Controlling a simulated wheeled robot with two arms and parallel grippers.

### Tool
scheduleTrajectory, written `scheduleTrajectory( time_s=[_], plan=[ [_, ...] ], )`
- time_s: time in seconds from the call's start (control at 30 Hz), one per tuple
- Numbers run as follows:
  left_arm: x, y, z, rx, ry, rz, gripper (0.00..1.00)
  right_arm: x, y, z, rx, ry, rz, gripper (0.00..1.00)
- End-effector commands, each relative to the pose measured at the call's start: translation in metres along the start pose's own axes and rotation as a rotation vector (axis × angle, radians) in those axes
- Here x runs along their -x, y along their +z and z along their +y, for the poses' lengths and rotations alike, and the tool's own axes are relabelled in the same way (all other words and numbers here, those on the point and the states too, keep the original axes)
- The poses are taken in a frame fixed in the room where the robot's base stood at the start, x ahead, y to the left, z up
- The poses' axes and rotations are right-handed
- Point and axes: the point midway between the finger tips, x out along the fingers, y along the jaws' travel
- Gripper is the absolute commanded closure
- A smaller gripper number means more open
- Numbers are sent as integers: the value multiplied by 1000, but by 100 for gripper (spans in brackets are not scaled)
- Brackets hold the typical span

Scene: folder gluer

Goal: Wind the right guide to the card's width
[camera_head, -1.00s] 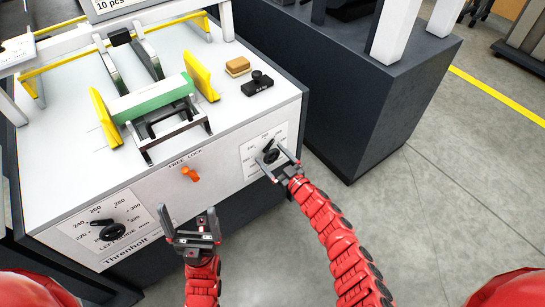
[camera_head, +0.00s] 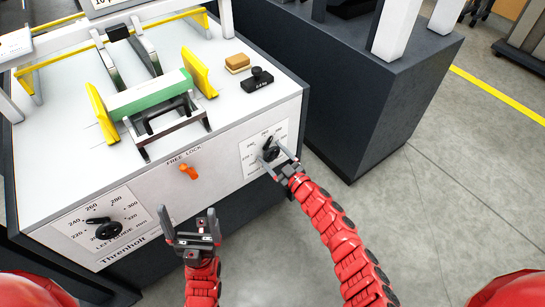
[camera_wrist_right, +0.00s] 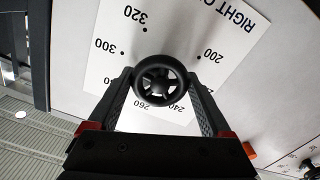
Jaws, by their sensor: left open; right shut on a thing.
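The right guide dial's black knob (camera_head: 270,152) is on the machine's front panel, and its round hub (camera_wrist_right: 160,80) shows in the right wrist view. My right gripper (camera_head: 284,165) is shut on this knob, one finger on each side. The yellow right guide (camera_head: 199,72) stands at the right end of the green and white card stack (camera_head: 150,97). I cannot tell whether they touch. The yellow left guide (camera_head: 102,114) stands at the other end. My left gripper (camera_head: 193,229) is open and empty in front of the panel.
The left guide knob (camera_head: 107,229) is at lower left. A tan block (camera_head: 237,63) and a small black device (camera_head: 257,79) lie on the top. A dark machine base (camera_head: 370,90) stands to the right.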

Motion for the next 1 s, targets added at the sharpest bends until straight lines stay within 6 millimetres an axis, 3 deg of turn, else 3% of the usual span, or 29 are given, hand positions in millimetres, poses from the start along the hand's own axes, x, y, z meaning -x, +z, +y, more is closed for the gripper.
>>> scheduleTrajectory(
  time_s=[1.0],
  plan=[
    [84,14,4,0,0,0,0,1,6,-2,962,-2,-2,73]
  ],
)
